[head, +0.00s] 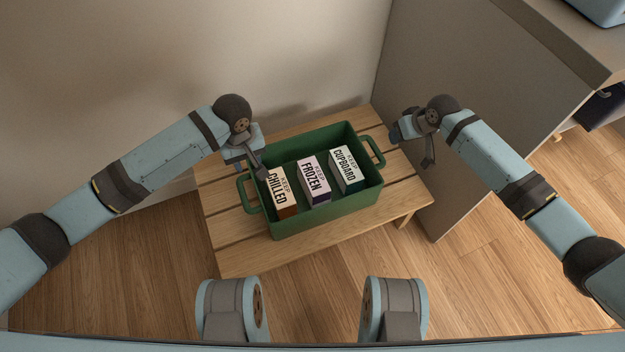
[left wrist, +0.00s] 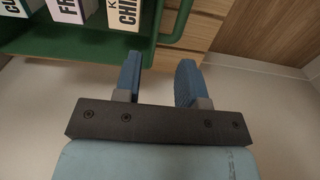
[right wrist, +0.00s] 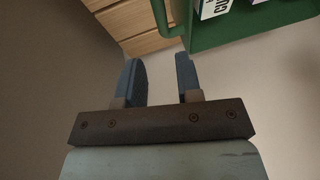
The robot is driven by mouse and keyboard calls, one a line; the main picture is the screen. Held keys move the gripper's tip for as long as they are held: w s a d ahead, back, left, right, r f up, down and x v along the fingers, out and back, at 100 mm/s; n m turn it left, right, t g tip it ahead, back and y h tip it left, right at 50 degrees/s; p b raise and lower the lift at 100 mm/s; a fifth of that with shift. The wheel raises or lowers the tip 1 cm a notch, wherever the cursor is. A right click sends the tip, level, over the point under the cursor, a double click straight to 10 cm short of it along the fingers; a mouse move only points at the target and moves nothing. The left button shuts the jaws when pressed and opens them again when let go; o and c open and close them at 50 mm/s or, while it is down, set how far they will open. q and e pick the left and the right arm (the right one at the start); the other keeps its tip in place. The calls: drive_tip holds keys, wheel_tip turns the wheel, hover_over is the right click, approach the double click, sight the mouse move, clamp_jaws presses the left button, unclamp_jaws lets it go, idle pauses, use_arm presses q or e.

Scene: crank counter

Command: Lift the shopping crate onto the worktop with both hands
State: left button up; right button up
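The green shopping crate (head: 330,211) sits on a low slatted wooden bench. It has a looped handle at its left end (head: 246,193) and another at its right end (head: 376,152). Three boxes stand inside: CHILLED (head: 281,193), FROZEN (head: 314,180) and CUPBOARD (head: 347,169). My left gripper (left wrist: 159,75) is open beside the left handle, which shows just ahead of its fingers (left wrist: 180,22). My right gripper (right wrist: 159,75) is open near the right handle (right wrist: 160,18). Both grippers look empty and apart from the handles.
The slatted bench (head: 232,254) stands against the wall and a grey-brown cabinet side (head: 470,110). The worktop (head: 565,30) is at the upper right, with a blue-grey object (head: 600,8) at its far edge. Wooden floor is clear around the bench's front.

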sight(256, 186)
use_arm(q)
drive_tip(key=shift+f, duration=0.1)
